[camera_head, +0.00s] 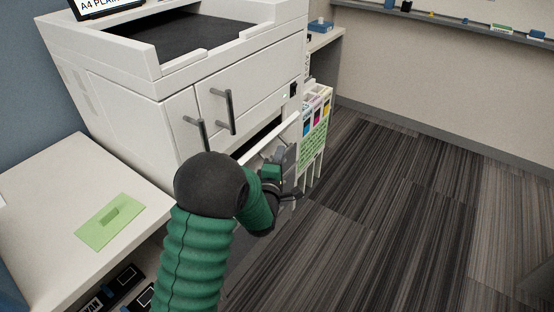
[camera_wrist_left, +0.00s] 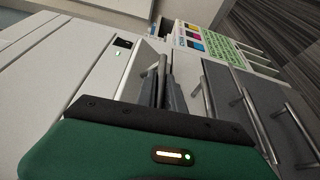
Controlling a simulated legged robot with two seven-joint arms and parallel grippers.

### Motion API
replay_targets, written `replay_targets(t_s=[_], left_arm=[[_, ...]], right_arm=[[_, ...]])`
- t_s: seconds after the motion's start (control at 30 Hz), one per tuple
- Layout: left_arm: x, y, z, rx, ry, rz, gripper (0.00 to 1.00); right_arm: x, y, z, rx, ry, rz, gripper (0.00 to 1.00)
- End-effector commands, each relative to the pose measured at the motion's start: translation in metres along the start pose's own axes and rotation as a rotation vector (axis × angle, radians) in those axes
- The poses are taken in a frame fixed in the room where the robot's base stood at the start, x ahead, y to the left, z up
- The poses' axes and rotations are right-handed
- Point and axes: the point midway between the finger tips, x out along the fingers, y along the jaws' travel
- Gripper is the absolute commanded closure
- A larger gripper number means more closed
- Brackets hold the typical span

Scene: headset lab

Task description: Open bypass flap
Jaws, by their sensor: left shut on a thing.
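The white printer (camera_head: 150,95) fills the upper left of the head view. Its bypass flap (camera_head: 271,138) shows as a pale edge low on the front, tilted out from the body with a dark gap above it. The flap also shows in the left wrist view (camera_wrist_left: 135,72). My left gripper (camera_head: 276,170) is at the flap, partly hidden by my green arm. In the left wrist view its dark fingers (camera_wrist_left: 164,82) are shut on what looks like the flap's handle; the exact contact is hard to see. My right gripper is not in view.
Two other printer doors have dark bar handles (camera_head: 229,112). A rack of colour cartridges (camera_head: 313,120) stands close to the right of the gripper. Grey drawers with bar handles (camera_wrist_left: 255,118) lie below the flap. A white counter (camera_head: 50,205) is at left. Carpet floor (camera_head: 390,220) is clear at right.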

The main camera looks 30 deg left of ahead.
Motion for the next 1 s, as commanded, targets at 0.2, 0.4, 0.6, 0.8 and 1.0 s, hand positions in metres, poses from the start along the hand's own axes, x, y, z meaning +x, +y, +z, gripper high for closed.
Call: replay_targets(t_s=[0.2, 0.4, 0.6, 0.8, 1.0], left_arm=[[-0.0017, -0.0105, 0.0026, -0.006, 0.001, -0.007, 1.00], [-0.0020, -0.0121, 0.0031, -0.006, 0.001, -0.007, 1.00], [-0.0020, -0.0120, 0.0031, -0.007, 0.001, -0.008, 1.00], [-0.0019, -0.0119, 0.0031, -0.007, 0.001, -0.007, 0.82], [-0.0017, -0.0111, 0.0033, -0.008, 0.001, -0.005, 0.66]], right_arm=[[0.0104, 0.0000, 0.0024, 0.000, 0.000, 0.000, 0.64], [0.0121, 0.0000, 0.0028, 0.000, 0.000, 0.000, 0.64], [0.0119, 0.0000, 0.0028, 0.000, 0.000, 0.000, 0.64], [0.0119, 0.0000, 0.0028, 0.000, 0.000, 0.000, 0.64], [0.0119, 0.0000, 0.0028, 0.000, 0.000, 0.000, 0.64]])
